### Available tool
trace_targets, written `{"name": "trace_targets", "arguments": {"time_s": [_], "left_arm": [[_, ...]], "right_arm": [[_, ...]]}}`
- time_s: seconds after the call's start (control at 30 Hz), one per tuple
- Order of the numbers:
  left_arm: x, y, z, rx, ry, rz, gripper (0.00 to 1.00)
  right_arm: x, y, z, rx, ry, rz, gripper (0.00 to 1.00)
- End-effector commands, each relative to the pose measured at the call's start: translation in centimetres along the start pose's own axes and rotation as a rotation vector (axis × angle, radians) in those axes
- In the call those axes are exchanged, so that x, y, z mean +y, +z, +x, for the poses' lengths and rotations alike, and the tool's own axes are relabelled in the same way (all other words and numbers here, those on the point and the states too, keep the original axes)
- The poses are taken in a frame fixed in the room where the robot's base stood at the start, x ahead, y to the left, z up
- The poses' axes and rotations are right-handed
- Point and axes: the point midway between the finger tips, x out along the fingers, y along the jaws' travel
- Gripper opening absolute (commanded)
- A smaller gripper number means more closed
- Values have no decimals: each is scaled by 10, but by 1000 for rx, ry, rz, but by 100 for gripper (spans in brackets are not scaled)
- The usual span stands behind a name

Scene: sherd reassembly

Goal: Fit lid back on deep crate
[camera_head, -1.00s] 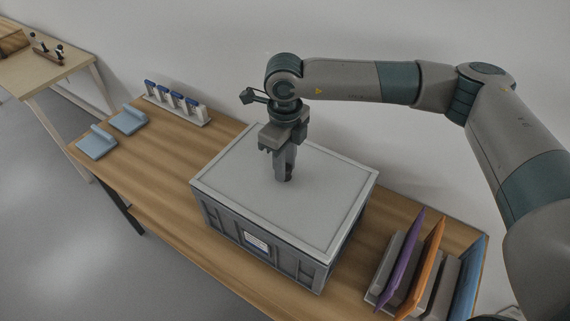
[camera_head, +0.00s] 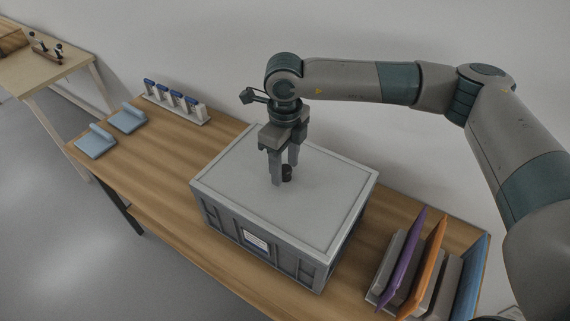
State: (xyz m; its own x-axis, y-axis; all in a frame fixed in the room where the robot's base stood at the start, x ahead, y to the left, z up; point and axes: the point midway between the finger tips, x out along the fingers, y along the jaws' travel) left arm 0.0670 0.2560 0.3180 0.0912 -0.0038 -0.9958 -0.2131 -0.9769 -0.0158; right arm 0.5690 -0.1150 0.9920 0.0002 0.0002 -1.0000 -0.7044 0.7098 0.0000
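The deep crate (camera_head: 225,221) is grey with a white label on its front and stands on the wooden table. The pale grey lid (camera_head: 240,185) lies over the crate's top, its rim lining up with the crate's edges. A small dark knob (camera_head: 287,172) stands up from the lid's middle. My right gripper (camera_head: 282,178) points down over the lid, its fingers spread and the knob beside the right fingertip. It holds nothing that I can see. My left gripper is not in view.
A rack (camera_head: 408,272) with purple, orange and blue panels stands on the table to the right of the crate. At the left are two light-blue pads (camera_head: 97,141) and a white holder (camera_head: 176,108) with several blue-topped items. Bare table lies left of the crate.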

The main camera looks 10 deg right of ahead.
Motion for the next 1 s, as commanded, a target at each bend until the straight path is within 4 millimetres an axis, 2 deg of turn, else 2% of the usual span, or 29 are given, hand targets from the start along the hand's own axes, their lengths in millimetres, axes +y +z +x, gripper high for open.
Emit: {"name": "trace_targets", "arguments": {"time_s": [0.27, 0.43, 0.57, 0.77, 0.83, 1.0], "left_arm": [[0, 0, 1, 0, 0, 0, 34], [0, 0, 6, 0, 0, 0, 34], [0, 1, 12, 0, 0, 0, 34], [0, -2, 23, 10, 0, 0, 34], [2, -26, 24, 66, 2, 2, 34], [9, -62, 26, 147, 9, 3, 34]], "right_arm": [[0, 0, -1, 0, 0, 0, 47], [0, 1, -11, -2, 0, 0, 47], [-1, 1, -26, -3, -2, 0, 47], [0, 1, -62, -4, -2, 1, 47], [-1, 1, -74, -3, -2, 1, 47], [0, 1, -105, -4, -3, 0, 47]]}}
